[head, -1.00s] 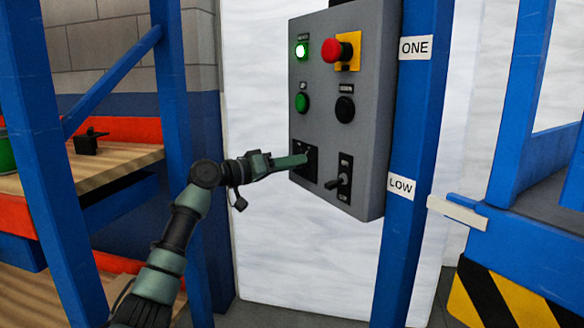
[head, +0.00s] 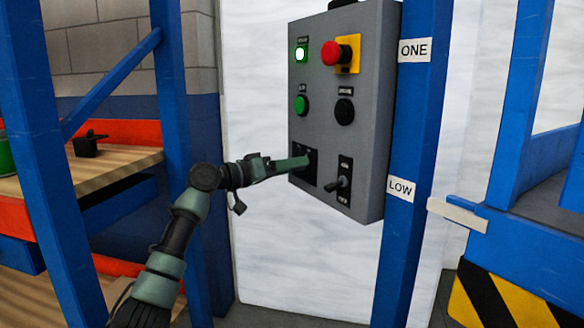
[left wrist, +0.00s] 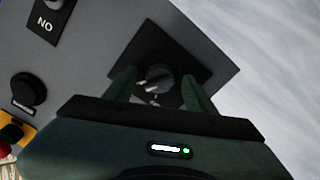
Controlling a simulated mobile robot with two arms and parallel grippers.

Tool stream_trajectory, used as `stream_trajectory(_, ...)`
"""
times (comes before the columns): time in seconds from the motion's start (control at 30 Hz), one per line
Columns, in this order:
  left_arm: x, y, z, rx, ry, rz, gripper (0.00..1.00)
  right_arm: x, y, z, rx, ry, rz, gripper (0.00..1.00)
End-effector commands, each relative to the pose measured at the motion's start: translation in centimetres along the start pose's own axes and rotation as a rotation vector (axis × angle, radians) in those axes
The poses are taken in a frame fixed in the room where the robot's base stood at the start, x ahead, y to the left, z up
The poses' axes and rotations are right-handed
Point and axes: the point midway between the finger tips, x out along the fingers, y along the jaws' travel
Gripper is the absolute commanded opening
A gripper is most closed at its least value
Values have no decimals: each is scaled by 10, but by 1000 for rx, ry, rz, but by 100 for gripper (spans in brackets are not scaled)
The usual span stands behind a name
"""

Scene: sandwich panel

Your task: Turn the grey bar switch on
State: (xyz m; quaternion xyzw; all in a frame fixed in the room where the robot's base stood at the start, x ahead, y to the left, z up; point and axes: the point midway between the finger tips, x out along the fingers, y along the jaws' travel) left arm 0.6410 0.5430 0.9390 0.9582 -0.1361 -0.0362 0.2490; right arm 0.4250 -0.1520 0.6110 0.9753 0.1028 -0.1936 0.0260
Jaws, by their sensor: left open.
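The grey control panel (head: 325,131) hangs on a blue post in the head view. Its lower left black plate (head: 297,177) carries the grey bar switch, which my left gripper hides in that view. In the left wrist view the switch (left wrist: 158,77) is a round grey knob with a bar, on a dark square plate (left wrist: 150,45). My left gripper (head: 303,161) is open, its fingers at the plate on either side of the knob. I cannot tell whether they touch it. The plate's markings are too small to read. My right gripper is not in view.
A toggle switch (head: 340,183) sits just right of the gripper. Above are a green button (head: 302,103), a black button (head: 344,110), a red emergency knob (head: 336,51) and a lit green lamp (head: 301,53). Blue posts (head: 409,130) and shelves (head: 112,170) flank the panel.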

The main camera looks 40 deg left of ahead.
Motion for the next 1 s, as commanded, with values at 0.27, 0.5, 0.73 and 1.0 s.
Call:
stream_trajectory(0.27,-41,-2,2,0,-2,-3,55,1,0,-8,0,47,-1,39)
stream_trajectory(0.5,-71,-1,2,0,-2,-1,55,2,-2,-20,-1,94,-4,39)
stream_trajectory(0.73,-76,0,1,0,-2,0,55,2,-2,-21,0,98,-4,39)
stream_trajectory(1.0,-76,0,1,0,-2,0,55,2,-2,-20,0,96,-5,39)
